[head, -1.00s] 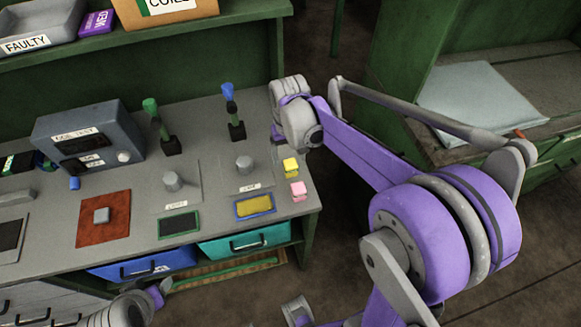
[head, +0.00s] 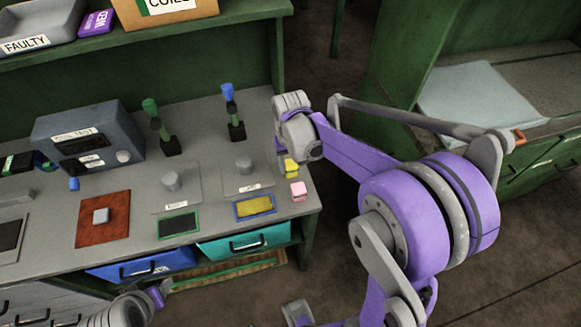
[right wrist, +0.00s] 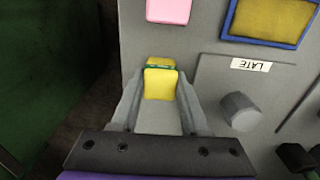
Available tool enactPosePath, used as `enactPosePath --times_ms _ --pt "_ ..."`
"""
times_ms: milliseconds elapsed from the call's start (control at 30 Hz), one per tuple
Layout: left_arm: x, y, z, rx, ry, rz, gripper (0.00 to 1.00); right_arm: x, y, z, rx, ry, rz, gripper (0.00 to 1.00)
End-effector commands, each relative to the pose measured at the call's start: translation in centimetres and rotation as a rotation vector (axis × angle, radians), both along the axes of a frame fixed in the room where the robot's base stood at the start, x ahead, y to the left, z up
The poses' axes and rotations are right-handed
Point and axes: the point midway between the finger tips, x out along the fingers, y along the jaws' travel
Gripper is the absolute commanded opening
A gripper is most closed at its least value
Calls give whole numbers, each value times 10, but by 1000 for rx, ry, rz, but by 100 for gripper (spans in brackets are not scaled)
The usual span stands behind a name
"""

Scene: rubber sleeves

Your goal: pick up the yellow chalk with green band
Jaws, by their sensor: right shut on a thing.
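The yellow chalk with a green band (right wrist: 160,84) sits between the fingers of my right gripper (right wrist: 158,92) in the right wrist view, with the green band near its far end. The gripper is shut on it, at the bench's right edge. In the head view the chalk (head: 290,168) shows partly below my right wrist, and the fingers are mostly hidden. A pink chalk (head: 298,189) stands just in front of it; it also shows in the right wrist view (right wrist: 169,10). My left gripper's fingers are not visible.
The grey bench (head: 215,150) carries a blue-framed yellow pad (head: 254,207), grey knobs, and a blue-topped lever (head: 231,108) to the left of my gripper. A grey test box (head: 88,138) stands farther left. Open floor lies right of the bench.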

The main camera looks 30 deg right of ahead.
Motion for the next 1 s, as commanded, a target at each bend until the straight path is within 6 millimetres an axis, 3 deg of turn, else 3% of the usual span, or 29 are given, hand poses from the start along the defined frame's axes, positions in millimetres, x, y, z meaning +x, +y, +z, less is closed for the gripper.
enactPosePath --times_ms 367,800,1000 --pt "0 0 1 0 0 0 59 0 0 7 0 0 0 0" --pt "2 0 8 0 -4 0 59 0 0 86 0 0 -1 0" --pt "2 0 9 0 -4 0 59 0 0 100 0 0 0 0"
